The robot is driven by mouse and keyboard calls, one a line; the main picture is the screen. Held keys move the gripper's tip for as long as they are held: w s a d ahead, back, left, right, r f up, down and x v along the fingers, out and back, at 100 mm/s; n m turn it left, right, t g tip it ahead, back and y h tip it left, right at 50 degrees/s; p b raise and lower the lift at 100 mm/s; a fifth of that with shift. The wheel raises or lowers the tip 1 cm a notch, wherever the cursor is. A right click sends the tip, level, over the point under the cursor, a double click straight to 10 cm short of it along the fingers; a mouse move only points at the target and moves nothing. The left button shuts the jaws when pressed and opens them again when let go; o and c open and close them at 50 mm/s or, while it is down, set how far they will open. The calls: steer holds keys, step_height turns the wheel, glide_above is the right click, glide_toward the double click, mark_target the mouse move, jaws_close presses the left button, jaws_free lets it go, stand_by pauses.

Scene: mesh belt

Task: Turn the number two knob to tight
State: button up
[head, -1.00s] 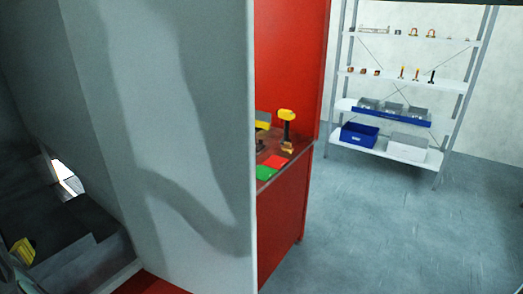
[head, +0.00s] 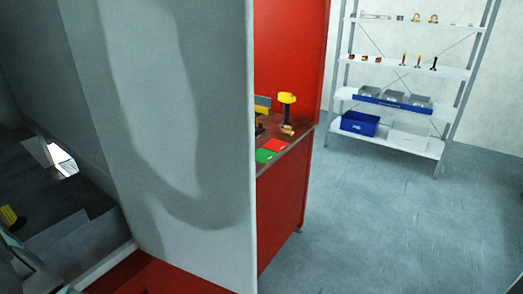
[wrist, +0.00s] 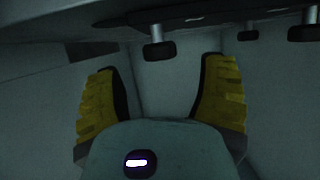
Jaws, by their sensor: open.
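My gripper (wrist: 160,68) is open and empty in the wrist view, with a ribbed yellow finger on each side. Ahead of it, several dark knobs on silver stems hang below a dark bar: one nearly central knob (wrist: 158,49), a smaller one (wrist: 248,35) to the right and one (wrist: 304,33) at the right edge. The central knob appears beyond the fingertips, and I see no contact. I cannot read any numbers or tight marking, so I cannot tell which knob is number two. In the head view a yellow finger (head: 9,216) shows at the left edge.
A tall grey panel (head: 180,110) blocks much of the head view. Behind it stands a red cabinet (head: 285,190) with a yellow-topped tool (head: 287,98) and green and red pads. A shelf rack (head: 415,70) holds small parts and bins. The grey floor (head: 400,220) at right is clear.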

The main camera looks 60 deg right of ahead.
steer(key=shift+p+x, duration=0.75)
steer(key=shift+x, duration=1.35)
steer(key=shift+a, duration=0.15)
